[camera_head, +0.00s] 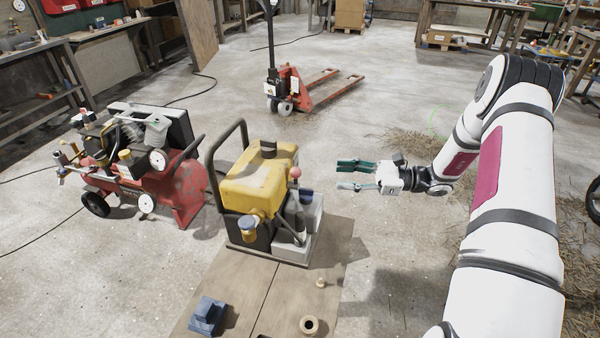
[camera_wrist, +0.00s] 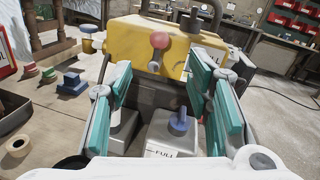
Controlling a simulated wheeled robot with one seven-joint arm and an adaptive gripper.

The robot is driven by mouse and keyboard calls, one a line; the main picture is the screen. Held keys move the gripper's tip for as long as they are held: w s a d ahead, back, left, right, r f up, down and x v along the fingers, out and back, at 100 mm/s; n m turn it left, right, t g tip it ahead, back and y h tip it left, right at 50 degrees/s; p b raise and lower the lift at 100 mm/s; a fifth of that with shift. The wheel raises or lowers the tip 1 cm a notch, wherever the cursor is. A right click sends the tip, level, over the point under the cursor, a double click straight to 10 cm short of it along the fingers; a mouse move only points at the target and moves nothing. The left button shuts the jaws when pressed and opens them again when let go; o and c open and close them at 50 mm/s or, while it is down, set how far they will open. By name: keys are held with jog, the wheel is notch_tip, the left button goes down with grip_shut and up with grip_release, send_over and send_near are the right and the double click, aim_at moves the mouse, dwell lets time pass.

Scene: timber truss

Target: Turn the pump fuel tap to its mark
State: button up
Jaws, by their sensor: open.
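The pump (camera_head: 258,185) has a yellow tank and a black tube frame, and stands on a wooden bench top. On its grey right side is a blue knob (camera_head: 306,196). In the wrist view this blue knob (camera_wrist: 180,122) stands upright on a grey block, with a white label reading "FULL" (camera_wrist: 160,152) in front of it. A red ball knob (camera_wrist: 160,40) sits higher, before the yellow tank. I cannot tell for sure which knob is the fuel tap. My gripper (camera_head: 342,175) is open and empty, right of the pump, its teal fingers pointing at it and apart from it.
A blue block (camera_head: 207,316), a ring (camera_head: 309,325) and a small brass piece (camera_head: 321,283) lie on the bench (camera_head: 250,290). A red machine (camera_head: 150,175) stands left of the pump. A red pallet truck (camera_head: 305,90) is behind. The floor right of the pump is mostly clear.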

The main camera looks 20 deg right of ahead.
aim_at(295, 178)
jog(key=x, duration=1.2)
jog(key=shift+s, duration=0.1)
jog(key=shift+c, duration=0.3)
grip_shut()
